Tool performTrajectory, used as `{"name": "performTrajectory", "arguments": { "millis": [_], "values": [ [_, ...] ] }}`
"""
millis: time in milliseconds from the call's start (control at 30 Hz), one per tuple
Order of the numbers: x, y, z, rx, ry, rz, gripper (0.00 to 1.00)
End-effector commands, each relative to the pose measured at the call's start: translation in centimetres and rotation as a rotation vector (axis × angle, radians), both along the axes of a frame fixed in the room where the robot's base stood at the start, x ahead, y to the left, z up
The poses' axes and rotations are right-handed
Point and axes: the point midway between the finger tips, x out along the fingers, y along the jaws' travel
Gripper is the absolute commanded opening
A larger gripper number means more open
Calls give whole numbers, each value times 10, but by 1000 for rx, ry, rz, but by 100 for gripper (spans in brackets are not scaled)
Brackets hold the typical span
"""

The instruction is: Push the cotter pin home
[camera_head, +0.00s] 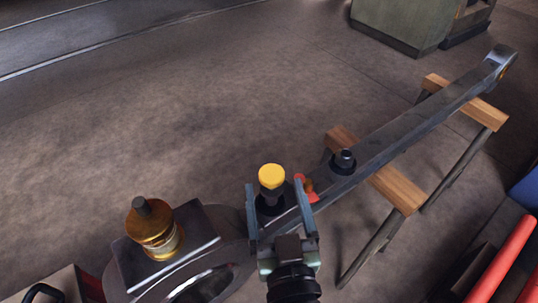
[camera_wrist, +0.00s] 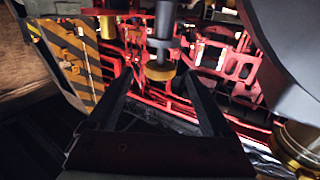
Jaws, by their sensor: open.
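A dark upright pin with a yellow cap (camera_head: 272,177), which I take to be the cotter pin, stands in a dark collar on the long steel rod (camera_head: 415,122). In the wrist view a yellow disc (camera_wrist: 159,72) on a dark shaft shows between and beyond the fingertips. My gripper (camera_head: 277,185) is open, one finger to each side of the capped pin in the head view. I cannot tell whether either finger touches it. My gripper also shows in the wrist view (camera_wrist: 156,78), with nothing held between its fingers. The pin's lower end is hidden.
A brass cup (camera_head: 152,232) sits on the rod's big near end. A black fitting (camera_head: 343,160) and a small red-orange piece (camera_head: 308,188) are farther along the rod. Wooden-topped trestles (camera_head: 398,190) support it. Red bars (camera_head: 503,262) lie at right. The floor at upper left is clear.

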Motion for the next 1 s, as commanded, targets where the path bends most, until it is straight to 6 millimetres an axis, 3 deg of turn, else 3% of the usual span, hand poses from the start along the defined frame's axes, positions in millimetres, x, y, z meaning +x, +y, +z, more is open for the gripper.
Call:
{"name": "performTrajectory", "arguments": {
  "millis": [400, 600, 900, 1000],
  "values": [
    [62, 10, 1, 1, -2, 0, 84],
    [73, 12, 0, 1, 0, 0, 84],
    [74, 12, 0, 0, 0, 0, 84],
    [74, 12, 0, 0, 0, 0, 66]
  ]
}}
